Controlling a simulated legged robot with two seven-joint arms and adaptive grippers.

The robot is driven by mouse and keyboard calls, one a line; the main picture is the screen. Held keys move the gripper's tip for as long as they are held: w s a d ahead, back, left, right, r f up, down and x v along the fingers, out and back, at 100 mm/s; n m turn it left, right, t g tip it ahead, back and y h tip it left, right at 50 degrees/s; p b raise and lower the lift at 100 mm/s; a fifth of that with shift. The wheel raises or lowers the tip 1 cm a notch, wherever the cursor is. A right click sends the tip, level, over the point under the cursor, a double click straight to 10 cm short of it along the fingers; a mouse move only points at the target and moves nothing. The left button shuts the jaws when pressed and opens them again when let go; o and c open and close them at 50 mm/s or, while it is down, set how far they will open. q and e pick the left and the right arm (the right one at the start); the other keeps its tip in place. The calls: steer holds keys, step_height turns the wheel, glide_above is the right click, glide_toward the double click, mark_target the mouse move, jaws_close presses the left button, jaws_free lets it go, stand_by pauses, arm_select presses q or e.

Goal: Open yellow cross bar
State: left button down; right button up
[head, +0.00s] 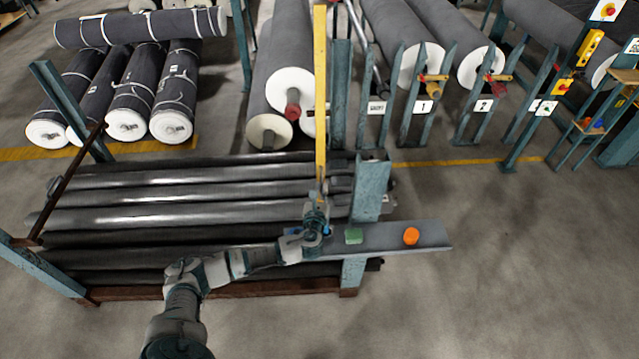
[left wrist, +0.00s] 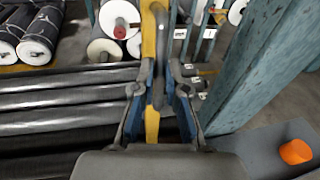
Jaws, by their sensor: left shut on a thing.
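The yellow cross bar (head: 320,90) stands out as a long, straight yellow strip running from the top of the head view down to my left gripper. My left gripper (head: 316,212) is at its lower end, beside the blue-green post. In the left wrist view the yellow cross bar (left wrist: 149,38) passes between the fingers of my left gripper (left wrist: 157,95), with a dark grey curved piece along it. The gripper is shut on the bar; the exact contact is partly hidden by the fingers. My right gripper is not in view.
A blue-green post (head: 370,190) stands right of the gripper, beside a grey shelf (head: 438,238) with an orange cylinder (head: 411,236) and a green block (head: 353,236). Dark rolls (head: 160,195) lie in the rack at left. Floor at lower right is clear.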

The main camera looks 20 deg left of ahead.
arm_select(q)
steer(key=shift+s+d+f, duration=0.25)
steer(key=shift+s+f, duration=0.1)
steer(key=shift+s, duration=0.15)
steer(key=shift+s+d+f, duration=0.25)
steer(key=shift+s+f, duration=0.05)
steer(key=shift+s, duration=0.2)
steer(key=c, duration=1.4)
jaws_free()
steer(key=shift+o, duration=1)
steer(key=shift+w+a, duration=0.15)
steer(key=shift+w, duration=0.1)
steer(key=shift+r+y, duration=0.15)
steer(key=shift+y, duration=0.15)
steer(key=shift+s, duration=0.25)
steer(key=f+v, duration=0.1)
steer(key=v, duration=1)
steer(key=shift+s+r, duration=0.2)
steer(key=shift+r, duration=0.05)
